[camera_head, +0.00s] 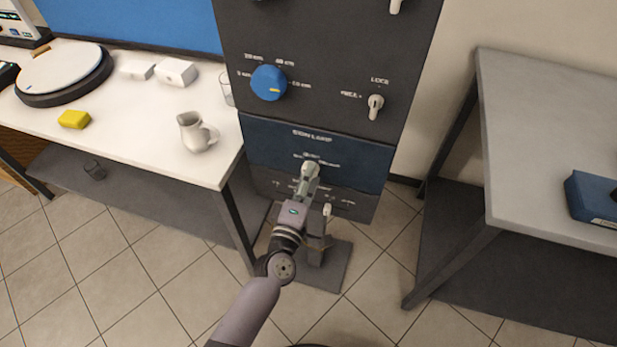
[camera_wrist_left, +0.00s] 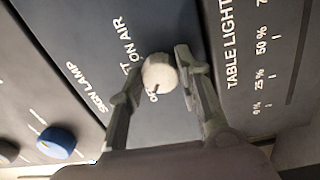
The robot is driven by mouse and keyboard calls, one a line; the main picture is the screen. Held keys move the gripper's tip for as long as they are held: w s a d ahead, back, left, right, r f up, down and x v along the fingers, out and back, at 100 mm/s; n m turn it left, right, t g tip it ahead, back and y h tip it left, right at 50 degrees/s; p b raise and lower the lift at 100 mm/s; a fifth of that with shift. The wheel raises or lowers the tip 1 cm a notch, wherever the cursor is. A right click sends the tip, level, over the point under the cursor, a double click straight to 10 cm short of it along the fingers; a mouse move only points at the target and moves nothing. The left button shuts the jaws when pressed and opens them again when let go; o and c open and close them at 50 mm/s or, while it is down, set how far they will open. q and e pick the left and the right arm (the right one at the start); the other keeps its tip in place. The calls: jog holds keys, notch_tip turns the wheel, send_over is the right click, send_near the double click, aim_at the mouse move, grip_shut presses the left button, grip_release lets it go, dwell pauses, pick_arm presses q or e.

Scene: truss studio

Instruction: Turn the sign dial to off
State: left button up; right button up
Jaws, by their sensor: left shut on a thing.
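The sign dial (camera_wrist_left: 160,73) is a small whitish round knob on the dark blue sign lamp panel (camera_head: 345,155). In the left wrist view the words "SIGN LAMP" and "ON AIR" read beside it, with an "OFF" label partly hidden at its edge. A small dark mark shows on the knob's lower part; I cannot tell for certain which label it points to. My left gripper (camera_head: 309,172) reaches up to the panel, and its fingers (camera_wrist_left: 156,76) are shut on the dial from both sides. In the head view the gripper hides most of the dial. My right gripper is not in view.
Above on the console are a blue dial (camera_head: 268,83) and a white lock switch (camera_head: 375,106). A small white knob (camera_head: 327,210) sits lower right of my gripper. A white table (camera_head: 130,150) with a jug (camera_head: 196,133) stands left, a grey table (camera_head: 545,120) right.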

pick_arm(q)
jog(key=o, duration=1.1)
jog(key=shift+o, duration=0.2)
jog(key=v, duration=1.2)
jog(key=shift+a, duration=0.1)
jog(key=s+a+f+m+g+y, duration=0.1)
jog(key=s+a+f+m+g, duration=0.2)
jog(key=f, duration=0.7)
jog(key=s+a+f+m+g, duration=0.2)
jog(key=s+f+m+g, duration=0.15)
jog(key=f, duration=0.75)
jog(key=s+a+f+m+g+y, duration=0.1)
jog(key=s+a+f+m+g, duration=0.15)
jog(key=f, duration=0.75)
jog(key=s+a+f+m+g+y, duration=0.1)
jog(key=s+a+f, duration=0.3)
jog(key=s, duration=0.4)
jog(key=s+a+f+m+g+y, duration=0.1)
jog(key=s+a+f+m+g, duration=0.2)
jog(key=s+f, duration=0.3)
jog(key=s+a+f+m+g+y, duration=0.1)
jog(key=s+a+f, duration=0.4)
jog(key=s, duration=0.5)
jog(key=m+g, duration=0.1)
jog(key=g, duration=0.1)
jog(key=shift+s+a+f+m+g+p, duration=0.3)
jog(key=shift+m+g, duration=0.1)
